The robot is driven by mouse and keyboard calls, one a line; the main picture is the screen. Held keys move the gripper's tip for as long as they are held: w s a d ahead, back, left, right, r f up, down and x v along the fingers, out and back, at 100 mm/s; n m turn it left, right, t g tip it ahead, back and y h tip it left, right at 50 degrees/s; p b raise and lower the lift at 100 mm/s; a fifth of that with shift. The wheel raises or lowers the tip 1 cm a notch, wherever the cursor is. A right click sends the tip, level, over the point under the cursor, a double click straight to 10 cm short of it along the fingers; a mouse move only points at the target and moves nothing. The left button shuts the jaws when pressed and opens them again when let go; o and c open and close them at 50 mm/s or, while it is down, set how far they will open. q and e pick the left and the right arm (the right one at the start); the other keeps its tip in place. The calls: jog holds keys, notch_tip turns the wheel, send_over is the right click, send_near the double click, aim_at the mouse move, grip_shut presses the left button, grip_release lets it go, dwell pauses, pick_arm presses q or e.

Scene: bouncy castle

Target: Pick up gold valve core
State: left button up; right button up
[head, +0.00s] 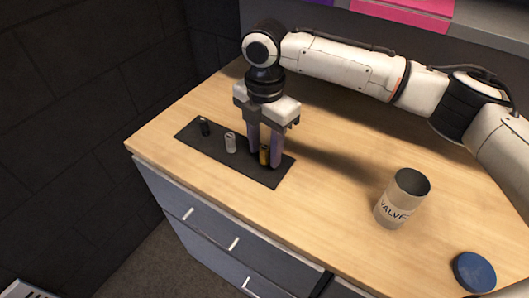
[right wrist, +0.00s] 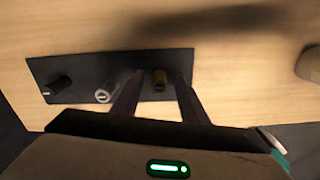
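The gold valve core (head: 264,155) stands upright at the right end of a black mat (head: 262,176) on the wooden cabinet top. My right gripper (head: 265,162) points down over it, with its two purple-grey fingers on either side of the core. In the right wrist view the gold core (right wrist: 160,84) shows between the open fingers (right wrist: 158,98), with gaps visible on both sides. A silver valve core (head: 230,143) and a black valve core (head: 204,127) stand on the same mat to the left. My left gripper is not in view.
A beige can marked "VALVE" (head: 394,212) stands open at the right of the top. A blue round lid (head: 473,271) lies near the front right. The wood between mat and can is clear. Dark walls stand behind on the left.

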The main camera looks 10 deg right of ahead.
grip_shut()
